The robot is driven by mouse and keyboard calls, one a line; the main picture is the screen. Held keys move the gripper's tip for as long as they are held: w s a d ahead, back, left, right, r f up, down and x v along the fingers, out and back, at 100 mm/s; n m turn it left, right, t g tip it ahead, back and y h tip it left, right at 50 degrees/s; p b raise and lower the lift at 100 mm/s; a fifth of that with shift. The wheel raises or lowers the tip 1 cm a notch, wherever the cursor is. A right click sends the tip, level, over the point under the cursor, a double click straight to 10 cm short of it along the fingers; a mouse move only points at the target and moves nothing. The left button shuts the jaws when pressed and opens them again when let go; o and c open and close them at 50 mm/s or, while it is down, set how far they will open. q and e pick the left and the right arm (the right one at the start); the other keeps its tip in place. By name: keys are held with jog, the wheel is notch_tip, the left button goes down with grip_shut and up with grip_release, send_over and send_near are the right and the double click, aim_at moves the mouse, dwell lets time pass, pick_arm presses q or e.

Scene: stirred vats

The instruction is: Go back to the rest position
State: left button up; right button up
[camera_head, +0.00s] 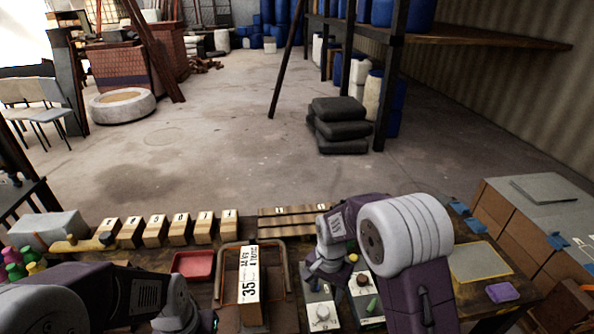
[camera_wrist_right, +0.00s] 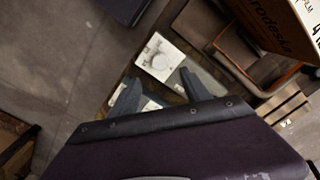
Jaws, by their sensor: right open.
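My right gripper (camera_head: 322,274) hangs over the workbench in the head view, at the end of my right arm. In the right wrist view its two dark fingers (camera_wrist_right: 160,84) stand apart with nothing between them. A white plate with a round knob (camera_wrist_right: 158,57) lies beyond the fingertips; in the head view such a plate (camera_head: 322,318) is just below the gripper. My left arm enters at the lower left of the head view, and its jaws do not show.
A purple sponge (camera_head: 502,292) lies right. Brown cartons (camera_head: 506,222) border the bench on the right.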

jog(key=s+d+r+t, duration=0.1)
jog(key=s+d+r, duration=0.4)
jog(key=r, duration=0.1)
jog(key=s+f+n, duration=0.2)
jog(key=s+n, duration=0.5)
jog(key=s, duration=0.1)
jog(key=shift+d, duration=0.3)
jog(key=shift+f, duration=0.1)
jog(key=shift+c, duration=0.4)
